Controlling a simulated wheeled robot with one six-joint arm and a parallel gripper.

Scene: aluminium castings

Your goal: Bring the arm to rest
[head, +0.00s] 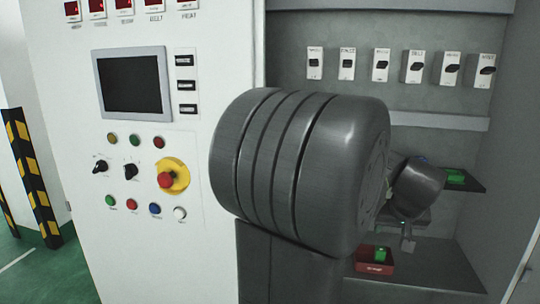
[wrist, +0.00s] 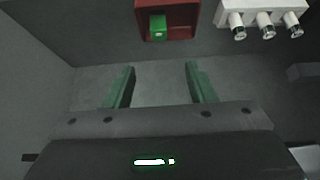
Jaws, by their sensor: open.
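My arm (head: 300,170) fills the middle of the head view, in front of the open cabinet, with its wrist reaching inside. My gripper (wrist: 160,82) shows in the wrist view with its two green fingers spread wide apart and nothing between them. In the head view the gripper is mostly hidden behind my arm. A red tray (wrist: 184,32) lies beyond the fingertips, with a green block (wrist: 158,27) in it, apart from the fingers. The tray also shows at the cabinet bottom in the head view (head: 376,268).
Another green piece (head: 455,177) sits on a dark shelf (head: 472,186) right of the wrist. A white block with several round fittings (wrist: 262,14) is right of the tray. Several switches (head: 381,66) line the back wall. The control panel (head: 140,150) stands left, with a red emergency button (head: 167,180).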

